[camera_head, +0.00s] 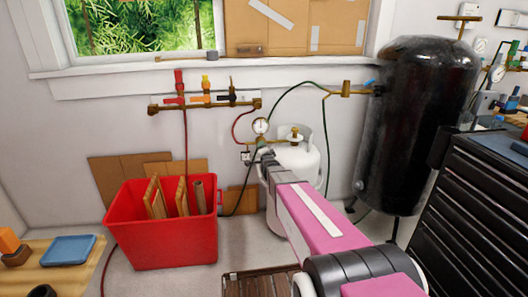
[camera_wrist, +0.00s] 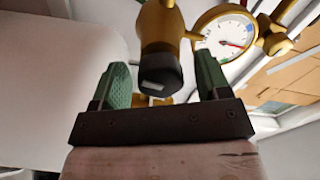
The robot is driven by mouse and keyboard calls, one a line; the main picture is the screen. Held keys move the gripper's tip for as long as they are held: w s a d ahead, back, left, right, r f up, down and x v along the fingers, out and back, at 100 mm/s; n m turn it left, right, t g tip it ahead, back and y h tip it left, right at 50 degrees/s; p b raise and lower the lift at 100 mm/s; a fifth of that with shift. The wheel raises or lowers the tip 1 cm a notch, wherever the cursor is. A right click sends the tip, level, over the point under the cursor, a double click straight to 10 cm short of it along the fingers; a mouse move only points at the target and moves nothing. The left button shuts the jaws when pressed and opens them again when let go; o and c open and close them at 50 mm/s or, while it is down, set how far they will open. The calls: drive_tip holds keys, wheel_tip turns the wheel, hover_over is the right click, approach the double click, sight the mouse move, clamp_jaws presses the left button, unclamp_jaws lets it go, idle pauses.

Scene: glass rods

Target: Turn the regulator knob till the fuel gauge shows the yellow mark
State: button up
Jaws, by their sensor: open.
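The regulator knob (camera_wrist: 160,72) is a dark cap on a brass body in the wrist view. My gripper (camera_wrist: 163,76) is open, with one green-padded finger on each side of the knob and gaps visible between pads and knob. The fuel gauge (camera_wrist: 224,36) is a round white dial in a brass rim, beyond the right finger. Its red needle points to the right in the picture, and a blue mark shows near the rim. I cannot make out a yellow mark. In the head view the gauge (camera_head: 260,126) is small, and my gripper (camera_head: 266,155) hides the knob.
A white gas tank (camera_head: 303,160) stands behind my arm, with hoses running to a wall manifold (camera_head: 205,103). A red bin (camera_head: 160,252) stands left, a black tank (camera_head: 412,130) and a dark tool cabinet (camera_head: 470,215) right. A wooden pallet (camera_head: 262,285) lies on the floor.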

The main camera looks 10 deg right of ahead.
drive_tip(key=s, duration=1)
drive_tip(key=shift+s, duration=0.4)
drive_tip(key=s+f+n+g, duration=0.7)
drive_tip(key=s+f+g, duration=0.2)
drive_tip(key=s+g, duration=0.15)
drive_tip(key=s+f+n+g, duration=0.1)
drive_tip(key=s+n+g, duration=0.5)
drive_tip(key=s, duration=1)
drive_tip(key=shift+g, duration=0.75)
drive_tip(key=shift+a+f, duration=0.1)
